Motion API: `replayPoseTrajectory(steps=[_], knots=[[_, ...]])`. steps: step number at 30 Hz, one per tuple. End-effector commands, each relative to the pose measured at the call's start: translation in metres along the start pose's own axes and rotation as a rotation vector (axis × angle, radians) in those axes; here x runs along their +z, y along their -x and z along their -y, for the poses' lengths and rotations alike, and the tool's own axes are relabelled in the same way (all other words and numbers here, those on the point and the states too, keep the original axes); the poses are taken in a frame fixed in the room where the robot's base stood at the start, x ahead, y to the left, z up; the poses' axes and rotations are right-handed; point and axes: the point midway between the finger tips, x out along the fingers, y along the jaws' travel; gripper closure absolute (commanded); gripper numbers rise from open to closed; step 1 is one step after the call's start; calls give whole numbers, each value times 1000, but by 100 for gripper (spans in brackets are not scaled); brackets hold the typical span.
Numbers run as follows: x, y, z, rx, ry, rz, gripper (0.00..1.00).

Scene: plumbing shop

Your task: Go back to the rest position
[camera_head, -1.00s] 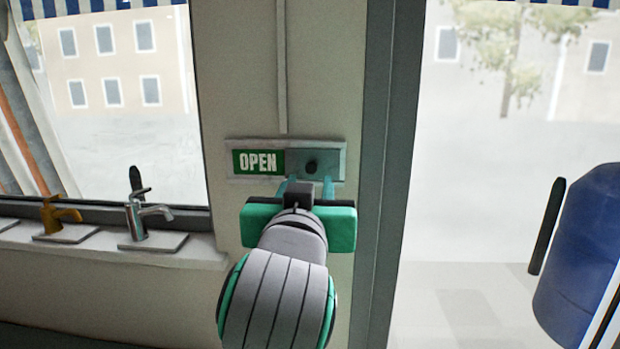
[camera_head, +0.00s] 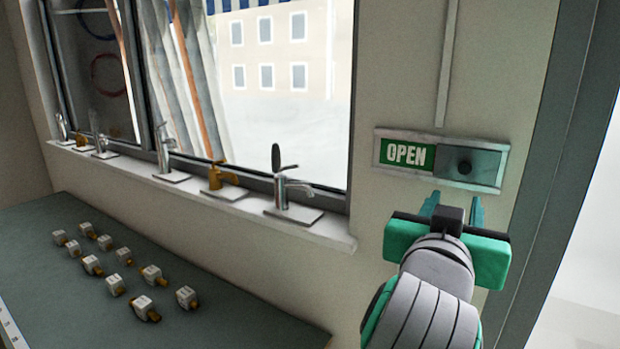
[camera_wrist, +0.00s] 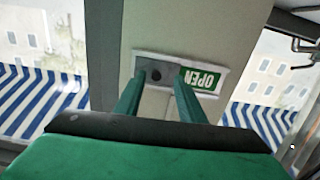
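My gripper (camera_head: 451,210) is in front of the wall at the right, just below the sliding sign plate. Its two green fingers are apart with nothing between them. The sign plate (camera_head: 392,153) shows a green OPEN panel at its left and a grey slider (camera_head: 487,167) with a dark round knob (camera_head: 464,167) at its right. In the wrist view the fingers (camera_wrist: 158,98) point toward the sign, which appears upside down, and the knob (camera_wrist: 156,76) shows between the fingertips, apparently beyond them.
A window sill (camera_head: 229,202) with several taps runs along the window to the left. Below it, a dark table (camera_head: 60,270) holds several small white fittings with brass ends. A grey door frame (camera_head: 565,160) stands right of my gripper.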

Motion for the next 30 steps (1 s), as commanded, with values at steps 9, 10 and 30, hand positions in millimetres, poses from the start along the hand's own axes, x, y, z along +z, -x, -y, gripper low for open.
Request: replayPoseTrajectory(steps=[9,10,30], knots=[[99,-27,42,-44,105,11,64],[108,-28,46,-51,113,10,64],[320,13,106,-229,234,23,64]])
